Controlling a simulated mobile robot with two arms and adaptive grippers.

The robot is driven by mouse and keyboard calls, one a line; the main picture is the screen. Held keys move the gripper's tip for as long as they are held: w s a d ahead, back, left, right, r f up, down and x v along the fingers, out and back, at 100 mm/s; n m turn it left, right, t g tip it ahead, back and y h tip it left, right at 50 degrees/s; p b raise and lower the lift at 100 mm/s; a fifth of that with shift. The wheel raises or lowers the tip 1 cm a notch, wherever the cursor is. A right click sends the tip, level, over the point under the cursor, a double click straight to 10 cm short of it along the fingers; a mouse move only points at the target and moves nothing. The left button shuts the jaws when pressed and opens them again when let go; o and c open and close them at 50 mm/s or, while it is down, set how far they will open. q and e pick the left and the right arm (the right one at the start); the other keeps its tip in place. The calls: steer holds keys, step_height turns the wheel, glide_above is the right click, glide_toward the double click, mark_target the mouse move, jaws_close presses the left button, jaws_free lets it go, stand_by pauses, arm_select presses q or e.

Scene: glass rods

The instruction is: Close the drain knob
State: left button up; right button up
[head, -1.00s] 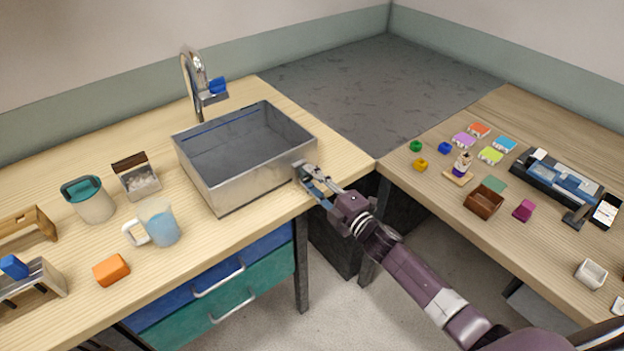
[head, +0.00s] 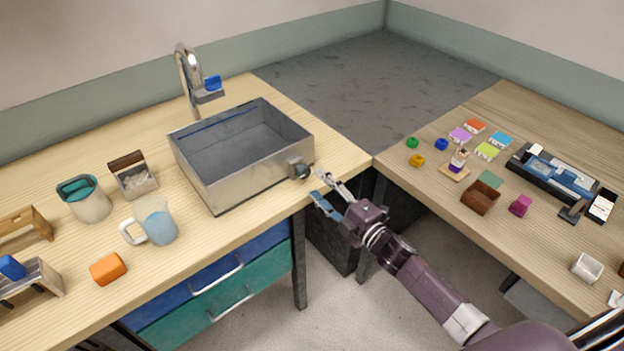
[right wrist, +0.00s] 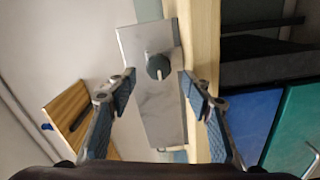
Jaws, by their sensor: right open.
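My left gripper is not in view.
A faucet (head: 188,80) with a blue handle stands behind the sink. A mug (head: 160,226), an orange block (head: 108,269) and containers sit left of the sink. The right table holds small coloured blocks and a brown box (head: 480,198). A gap separates the tables.

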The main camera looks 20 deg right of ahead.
steer(key=shift+v, duration=1.6)
steer(key=shift+r, duration=0.15)
steer(key=s+d+f+m+g+h, duration=0.2)
steer(key=s+f+m+g, duration=0.3)
steer(key=f, duration=0.7)
steer(key=s+d+f+m+h, duration=0.2)
steer(key=s+f, duration=0.4)
steer(key=f, duration=0.5)
steer(key=s+d+f+m+g+h, duration=0.15)
steer(key=s+f+m+g, duration=0.35)
steer(key=f, duration=0.7)
steer(key=s+a+f+m+g, duration=0.1)
steer(key=s+f, duration=0.4)
steer(key=s, duration=0.6)
steer(key=s+a+f+m+g, duration=0.2)
steer(key=s+f, duration=0.4)
steer(key=s, duration=0.6)
steer(key=s+a+f+m+g, duration=0.2)
steer(key=s+f, duration=0.3)
steer(key=s, duration=0.7)
steer(key=shift+f+g+h, duration=0.3)
steer(key=shift+g+h, duration=0.05)
steer(key=shift+g, duration=0.15)
steer(key=shift+a, duration=0.15)
steer(key=shift+c, duration=0.2)
